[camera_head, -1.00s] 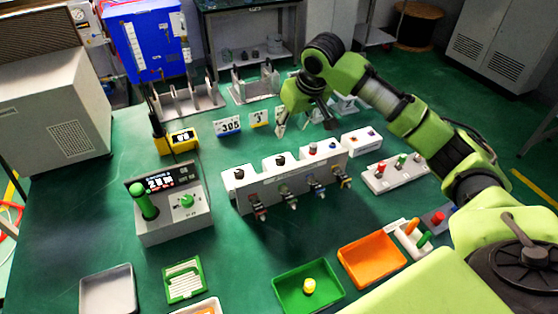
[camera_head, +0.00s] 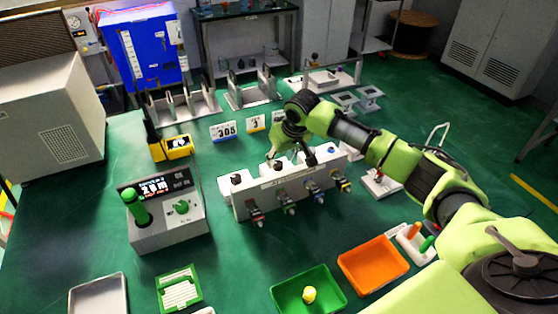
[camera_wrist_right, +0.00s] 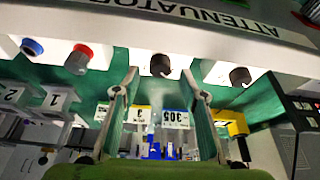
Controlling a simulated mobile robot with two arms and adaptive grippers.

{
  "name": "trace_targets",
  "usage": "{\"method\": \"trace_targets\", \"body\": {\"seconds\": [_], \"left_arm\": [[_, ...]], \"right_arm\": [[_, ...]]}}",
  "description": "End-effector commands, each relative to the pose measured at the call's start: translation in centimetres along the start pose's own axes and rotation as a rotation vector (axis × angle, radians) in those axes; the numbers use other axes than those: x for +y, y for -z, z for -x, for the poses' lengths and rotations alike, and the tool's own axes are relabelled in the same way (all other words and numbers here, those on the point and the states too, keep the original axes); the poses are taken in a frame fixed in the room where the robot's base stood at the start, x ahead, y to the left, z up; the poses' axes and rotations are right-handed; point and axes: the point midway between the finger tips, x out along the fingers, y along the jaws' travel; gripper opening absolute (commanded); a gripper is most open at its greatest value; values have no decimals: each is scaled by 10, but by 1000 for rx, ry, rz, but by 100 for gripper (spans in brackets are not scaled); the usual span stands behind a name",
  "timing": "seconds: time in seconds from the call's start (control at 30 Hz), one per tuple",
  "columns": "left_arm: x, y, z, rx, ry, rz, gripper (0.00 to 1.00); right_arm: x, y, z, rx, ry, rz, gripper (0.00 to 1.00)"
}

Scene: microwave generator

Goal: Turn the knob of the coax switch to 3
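A long white panel box (camera_head: 268,206) stands mid-table with a row of knobs on top. A black knob (camera_head: 236,179) is at its left end and a blue one (camera_head: 331,149) at its right end. My right gripper (camera_head: 292,159) is open over the box. In the right wrist view a black knob (camera_wrist_right: 160,66) sits between the open fingertips (camera_wrist_right: 160,74), with gaps on both sides. Another black knob (camera_wrist_right: 240,77) and a red knob (camera_wrist_right: 78,58) are outside the fingers. No label naming the coax switch is readable; the box lettering reads "ATTENUATOR". My left gripper is out of view.
Cards reading 305 (camera_head: 223,131) and 3 (camera_head: 256,123) stand behind the box. A display unit with a green handle (camera_head: 165,220) is to the left. Green (camera_head: 326,300) and orange (camera_head: 373,264) trays are in front. Connectors stick out of the box's front.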

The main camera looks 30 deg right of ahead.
Motion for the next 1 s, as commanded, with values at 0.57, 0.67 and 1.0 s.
{"method": "trace_targets", "body": {"seconds": [0.57, 0.67, 1.0], "left_arm": [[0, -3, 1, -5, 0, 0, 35], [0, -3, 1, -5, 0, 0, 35], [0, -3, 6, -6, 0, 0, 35]], "right_arm": [[0, 0, -26, 0, 0, 0, 34], [0, 0, -25, 0, 0, 0, 8], [0, 0, -24, -1, -5, -16, 1]]}}
